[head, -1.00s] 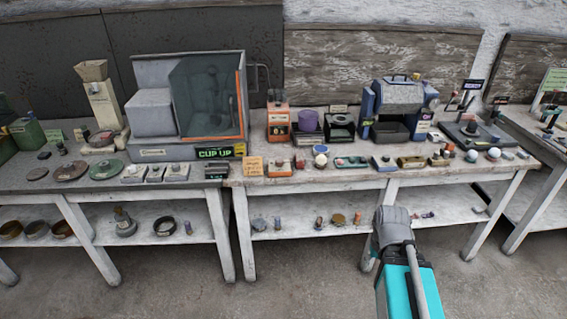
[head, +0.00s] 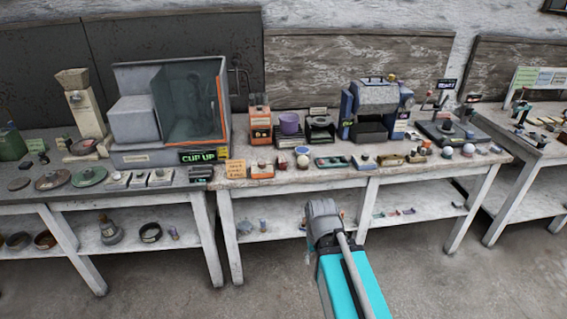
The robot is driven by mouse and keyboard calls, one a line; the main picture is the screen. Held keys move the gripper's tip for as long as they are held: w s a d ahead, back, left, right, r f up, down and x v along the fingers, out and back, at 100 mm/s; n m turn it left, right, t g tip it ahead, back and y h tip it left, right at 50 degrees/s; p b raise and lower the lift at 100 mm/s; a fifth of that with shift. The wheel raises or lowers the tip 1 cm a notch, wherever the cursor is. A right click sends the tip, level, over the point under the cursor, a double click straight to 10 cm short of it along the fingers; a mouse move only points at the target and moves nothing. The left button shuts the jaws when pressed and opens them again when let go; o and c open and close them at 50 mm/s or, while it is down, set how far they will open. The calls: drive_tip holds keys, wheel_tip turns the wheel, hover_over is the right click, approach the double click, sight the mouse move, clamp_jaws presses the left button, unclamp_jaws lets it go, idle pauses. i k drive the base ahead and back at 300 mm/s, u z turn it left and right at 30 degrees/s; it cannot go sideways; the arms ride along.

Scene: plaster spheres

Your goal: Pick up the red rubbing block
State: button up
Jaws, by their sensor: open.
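A small dark red block (head: 284,169) lies near the front edge of the middle bench (head: 318,178), just left of a pale ball. It may be the red rubbing block, but it is too small to be sure. An orange block with a pale knob (head: 262,171) sits left of it. My arm rises from the bottom of the head view, with its grey joint in front of the bench's lower shelf. My gripper itself does not show, and nothing is visibly held.
A large glass-fronted cabinet (head: 190,105) stands to the left. Several small blocks and balls crowd the bench front. The floor before it is clear.

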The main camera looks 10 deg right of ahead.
sight(281, 158)
drive_tip(key=u, duration=0.1)
drive_tip(key=i, duration=1)
drive_tip(key=z, duration=0.05)
